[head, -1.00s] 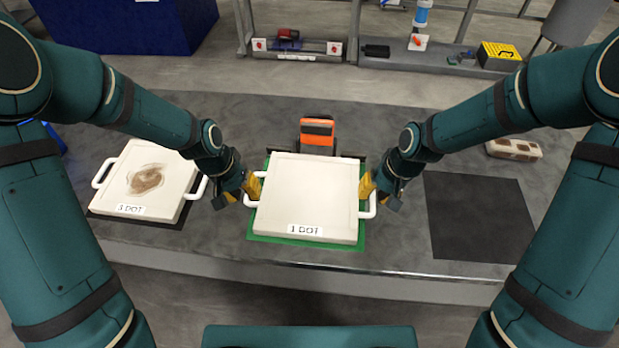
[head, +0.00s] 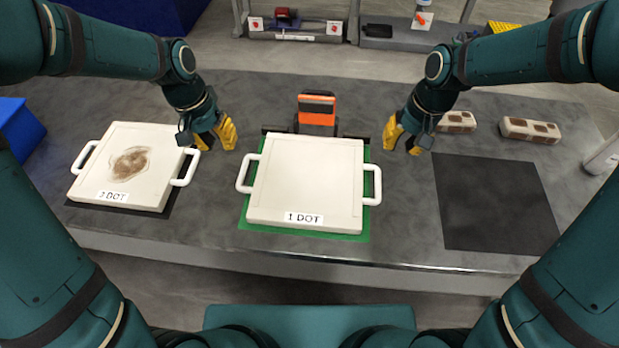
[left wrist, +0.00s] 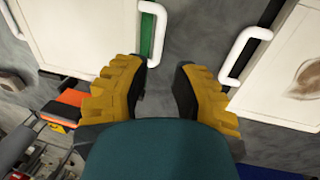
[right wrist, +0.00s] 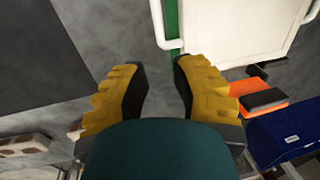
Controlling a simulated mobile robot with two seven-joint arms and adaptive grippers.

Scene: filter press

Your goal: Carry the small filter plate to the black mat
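A white filter plate labelled 1 DOT (head: 305,180) lies flat on a green mat (head: 352,237) at the middle of the table, with a white handle on each side. A second white plate (head: 125,188), with a brown stain and a DOT label, lies on a dark mat (head: 178,200) at the left. A bare black mat (head: 495,205) lies at the right. My left gripper (head: 214,141) is open and empty, between the two plates. It also shows open in the left wrist view (left wrist: 162,82). My right gripper (head: 403,143) is open, empty and apart from the middle plate's right handle.
An orange and black device (head: 317,112) stands just behind the middle plate. Two pale blocks with brown patches, one of them (head: 530,130) further right, lie at the back right. A blue box (head: 18,130) is at the far left.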

